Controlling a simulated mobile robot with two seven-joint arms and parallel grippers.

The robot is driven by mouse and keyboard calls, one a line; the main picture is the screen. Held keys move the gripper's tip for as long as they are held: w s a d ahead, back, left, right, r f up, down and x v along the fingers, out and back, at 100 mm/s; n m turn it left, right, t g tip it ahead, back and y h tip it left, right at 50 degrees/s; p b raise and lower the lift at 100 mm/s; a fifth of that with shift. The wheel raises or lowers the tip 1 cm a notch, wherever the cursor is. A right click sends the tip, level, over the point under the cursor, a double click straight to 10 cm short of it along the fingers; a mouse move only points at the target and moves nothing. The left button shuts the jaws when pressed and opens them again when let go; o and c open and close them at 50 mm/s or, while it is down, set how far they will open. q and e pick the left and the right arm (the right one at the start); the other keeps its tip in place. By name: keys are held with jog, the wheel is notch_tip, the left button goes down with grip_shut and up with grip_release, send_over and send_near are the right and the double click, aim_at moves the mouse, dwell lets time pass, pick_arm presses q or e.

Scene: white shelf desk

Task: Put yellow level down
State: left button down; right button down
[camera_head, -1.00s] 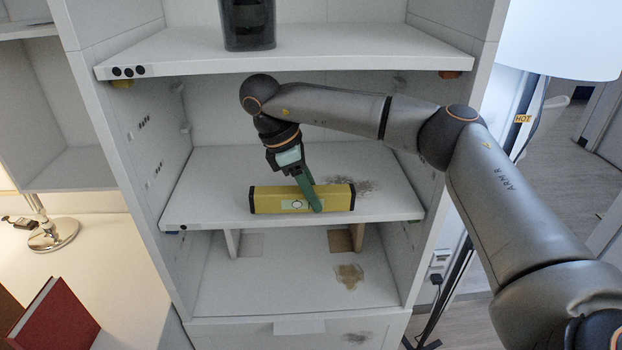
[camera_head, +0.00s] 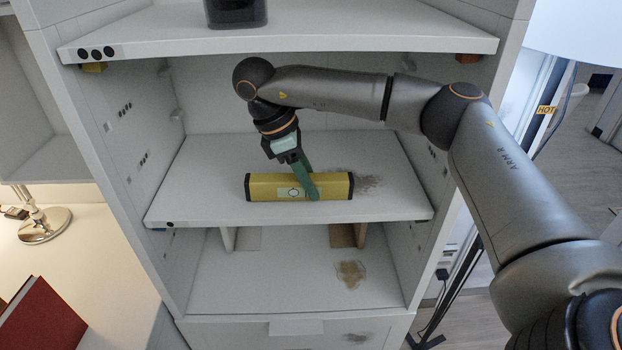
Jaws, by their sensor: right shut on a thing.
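The yellow level (camera_head: 272,186) is a long yellow bar with dark ends and a small marked window in its middle. It lies lengthwise across the front part of the middle shelf (camera_head: 200,188), at or just above its surface; I cannot tell if it touches. My right gripper (camera_head: 310,188) has green fingers and is shut on the level, right of its middle, reaching down from above. The far finger is hidden behind the level. My left gripper is not in view.
An upper shelf (camera_head: 350,38) with a dark container (camera_head: 236,12) stands above my right arm. Side walls bound the shelf. A dark speckled stain (camera_head: 368,182) is right of the level. The lower shelf (camera_head: 270,285) is mostly bare. A lamp base (camera_head: 45,225) and red book (camera_head: 42,318) are at left.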

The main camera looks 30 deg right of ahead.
jog(key=c, duration=0.9)
grip_release()
jog(key=shift+a, duration=0.1)
jog(key=o, duration=0.3)
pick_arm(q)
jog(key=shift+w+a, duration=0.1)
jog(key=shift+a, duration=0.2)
pick_arm(e)
jog(key=shift+o, duration=0.6)
jog(key=shift+w+a+r, duration=0.1)
jog(key=shift+a+r, duration=0.05)
jog(key=shift+r, duration=0.2)
pick_arm(q)
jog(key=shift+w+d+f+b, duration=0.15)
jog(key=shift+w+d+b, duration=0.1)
jog(key=shift+b, duration=0.15)
pick_arm(e)
jog(key=w+a, duration=0.2)
jog(key=a, duration=0.1)
jog(key=w+a, duration=0.2)
jog(key=a, duration=0.2)
jog(key=w+a, duration=0.2)
jog(key=a, duration=0.1)
jog(key=shift+w+a+r, duration=0.15)
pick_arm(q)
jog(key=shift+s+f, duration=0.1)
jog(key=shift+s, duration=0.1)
